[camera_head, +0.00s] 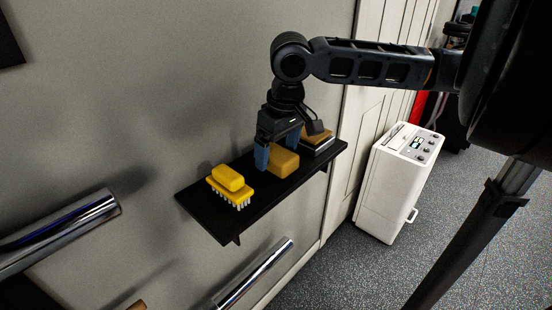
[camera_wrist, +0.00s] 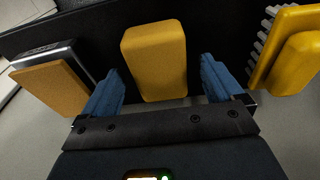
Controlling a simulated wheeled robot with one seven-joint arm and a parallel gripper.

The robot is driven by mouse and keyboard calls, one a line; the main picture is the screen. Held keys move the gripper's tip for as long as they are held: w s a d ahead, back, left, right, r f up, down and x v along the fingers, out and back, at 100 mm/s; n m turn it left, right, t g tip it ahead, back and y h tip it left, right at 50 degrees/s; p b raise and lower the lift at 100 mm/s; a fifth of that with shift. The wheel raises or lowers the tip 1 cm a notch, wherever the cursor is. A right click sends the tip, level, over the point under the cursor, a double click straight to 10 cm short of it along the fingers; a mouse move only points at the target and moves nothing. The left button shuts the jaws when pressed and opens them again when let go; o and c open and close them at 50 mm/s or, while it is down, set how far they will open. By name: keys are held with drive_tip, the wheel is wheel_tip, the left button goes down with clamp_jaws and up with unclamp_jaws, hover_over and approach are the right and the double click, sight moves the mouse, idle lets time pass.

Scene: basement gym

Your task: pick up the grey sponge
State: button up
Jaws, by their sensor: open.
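I see no sponge that looks grey in either view. A mustard-yellow block (camera_head: 283,161), sponge-like in shape, sits on the black wall shelf (camera_head: 226,223). My gripper (camera_head: 277,149) is over the shelf, pointing down, with its blue fingers apart. In the wrist view the yellow block (camera_wrist: 154,62) appears between the open fingers (camera_wrist: 162,88), with a gap on each side. Whether the fingertips reach down beside it is hard to tell. My gripper holds nothing.
A yellow brush (camera_head: 230,186) with pale bristles lies on the shelf's left part. An orange-brown pad (camera_wrist: 52,88) with a dark, silver-edged item (camera_wrist: 47,52) is at the other end. Chrome bars (camera_head: 70,228) are lower left. A white cabinet (camera_head: 394,182) stands on the floor.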

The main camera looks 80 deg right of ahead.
drive_tip(key=shift+w+d+f, duration=0.1)
drive_tip(key=shift+f, duration=0.65)
drive_tip(key=shift+f, duration=0.2)
drive_tip(key=c, duration=1.1)
drive_tip(key=shift+r, duration=0.15)
